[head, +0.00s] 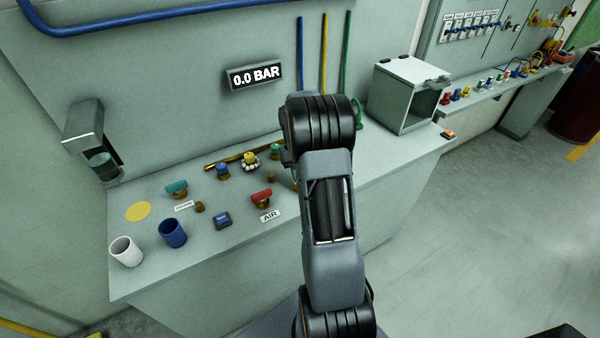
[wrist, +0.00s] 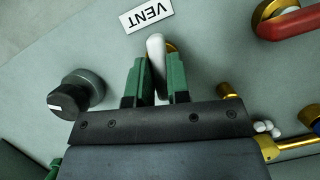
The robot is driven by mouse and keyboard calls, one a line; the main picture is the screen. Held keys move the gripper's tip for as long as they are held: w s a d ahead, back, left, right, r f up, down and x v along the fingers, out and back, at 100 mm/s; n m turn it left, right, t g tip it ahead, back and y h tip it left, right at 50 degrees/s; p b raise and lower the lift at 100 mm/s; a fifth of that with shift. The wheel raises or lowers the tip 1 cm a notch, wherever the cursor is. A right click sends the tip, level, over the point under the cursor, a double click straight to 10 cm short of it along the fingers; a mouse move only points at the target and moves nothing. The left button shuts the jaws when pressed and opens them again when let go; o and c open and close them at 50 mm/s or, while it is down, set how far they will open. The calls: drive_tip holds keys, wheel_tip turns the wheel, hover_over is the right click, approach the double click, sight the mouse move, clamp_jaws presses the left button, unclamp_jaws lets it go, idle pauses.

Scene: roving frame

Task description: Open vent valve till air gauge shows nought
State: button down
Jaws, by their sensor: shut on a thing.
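The air gauge (head: 255,76) on the wall reads 0.0 BAR in the head view. In the wrist view, the vent valve's white handle (wrist: 155,46) stands between the green fingers of my gripper (wrist: 157,82), which is shut on it. A bit of brass shows just behind the handle. The VENT label (wrist: 146,15) lies beside it, upside down in this view. My arm hides the gripper and the vent valve in the head view.
A red-handled valve (head: 261,196) stands by the AIR label (head: 270,216); a red handle (wrist: 292,23) shows at the wrist view's upper right. A black-and-grey knob (wrist: 75,94) is left of my fingers. White (head: 126,251) and blue (head: 172,233) cups stand at the bench's left front.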

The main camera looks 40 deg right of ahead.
drive_tip(key=shift+n+h, duration=0.5)
drive_tip(key=shift+n, duration=0.6)
drive_tip(key=c, duration=1.1)
unclamp_jaws()
drive_tip(key=shift+w, duration=0.1)
drive_tip(key=v, duration=1.3)
drive_tip(key=shift+w+a+r, duration=0.1)
drive_tip(key=shift+r, duration=0.25)
